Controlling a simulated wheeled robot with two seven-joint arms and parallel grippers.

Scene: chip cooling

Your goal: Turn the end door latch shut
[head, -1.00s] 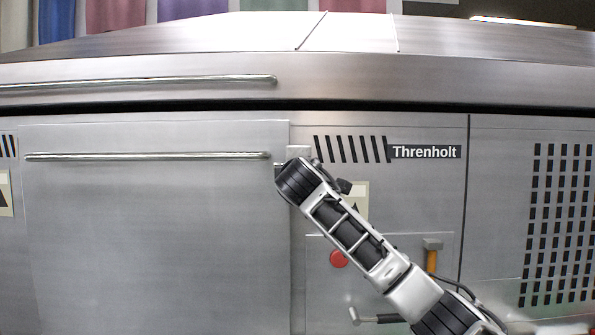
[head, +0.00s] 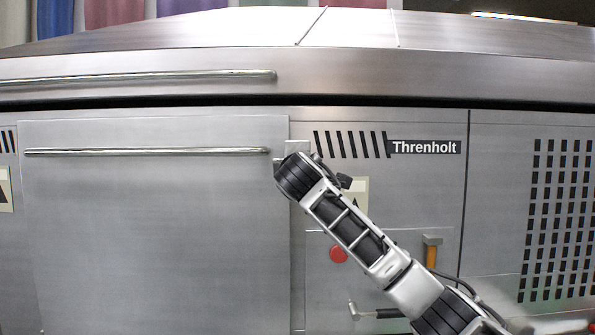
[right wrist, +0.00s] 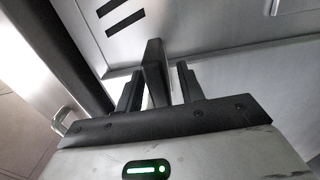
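The steel door (head: 155,235) with a long horizontal handle (head: 150,151) fills the left of the head view and looks closed. A small latch plate (head: 298,146) shows at its upper right corner, mostly covered by my right arm. My right gripper (right wrist: 159,70) is at this corner; its fingers are hidden in the head view. In the right wrist view the two dark fingers stand apart, with a dark upright latch lever (right wrist: 153,68) between them. Gaps show on both sides, so it does not look gripped. My left gripper is not in view.
Right of the latch are a vent and Threnholt label (head: 425,147), a red button (head: 338,254), an orange-handled lever (head: 431,258) and a T-shaped handle (head: 354,311) near my forearm. Another bar handle (head: 140,77) runs above the door.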

